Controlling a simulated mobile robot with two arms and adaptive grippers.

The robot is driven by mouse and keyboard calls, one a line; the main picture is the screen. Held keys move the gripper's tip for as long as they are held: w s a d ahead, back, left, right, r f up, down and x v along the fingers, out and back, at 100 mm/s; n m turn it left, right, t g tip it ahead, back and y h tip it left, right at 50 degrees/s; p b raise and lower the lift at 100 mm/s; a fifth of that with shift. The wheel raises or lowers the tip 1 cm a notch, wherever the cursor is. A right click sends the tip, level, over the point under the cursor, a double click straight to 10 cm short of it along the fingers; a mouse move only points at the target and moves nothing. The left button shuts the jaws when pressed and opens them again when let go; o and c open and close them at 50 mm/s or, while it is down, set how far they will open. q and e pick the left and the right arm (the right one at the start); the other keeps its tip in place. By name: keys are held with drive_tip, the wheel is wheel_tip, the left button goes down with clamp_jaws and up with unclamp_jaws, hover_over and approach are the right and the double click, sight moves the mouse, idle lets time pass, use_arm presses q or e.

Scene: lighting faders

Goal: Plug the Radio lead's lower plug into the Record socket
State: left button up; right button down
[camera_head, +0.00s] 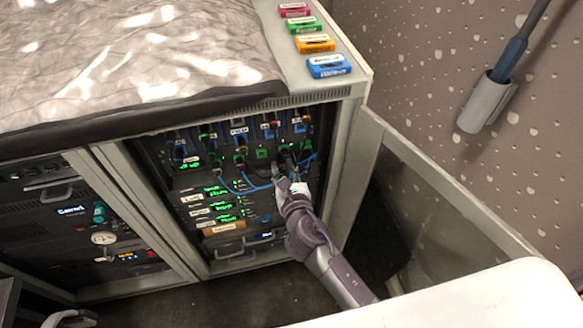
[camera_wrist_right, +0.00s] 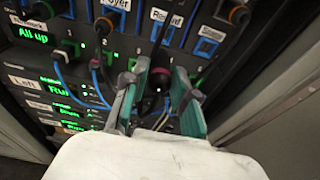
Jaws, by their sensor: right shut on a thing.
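My right gripper (camera_head: 284,181) reaches the front of the rack panel (camera_head: 160,160) in the head view. In the right wrist view its teal-padded fingers (camera_wrist_right: 161,84) are closed around a dark plug (camera_wrist_right: 160,79) with a reddish band. A dark lead runs up from the plug. The label that reads Record (camera_wrist_right: 166,17) is above and slightly right of the plug. The fingers and plug cover part of the panel there, so I cannot tell whether the plug sits in a socket. Which lead it belongs to is not clear. My left gripper is not in view.
The open cabinet door (camera_head: 440,190) stands to the right. Several coloured boxes (camera_head: 328,66) lie on the cabinet top. A white surface (camera_head: 480,300) fills the lower right.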

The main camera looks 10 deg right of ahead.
sight(278, 156)
drive_tip(key=shift+w+a, duration=0.1)
drive_tip(key=shift+w, duration=0.05)
idle(0.3)
drive_tip(key=shift+w, duration=0.5)
drive_tip(key=shift+w+a, duration=0.15)
drive_tip(key=shift+w, duration=2.45)
drive_tip(key=shift+w+p, duration=0.55)
drive_tip(key=shift+w, duration=0.3)
idle(0.8)
drive_tip(key=shift+w+r, duration=0.15)
drive_tip(key=shift+w, duration=0.05)
idle(0.3)
drive_tip(key=c, duration=1.3)
unclamp_jaws()
drive_tip(key=o, duration=0.5)
drive_tip(key=shift+w, duration=0.15)
drive_tip(key=shift+c, duration=0.2)
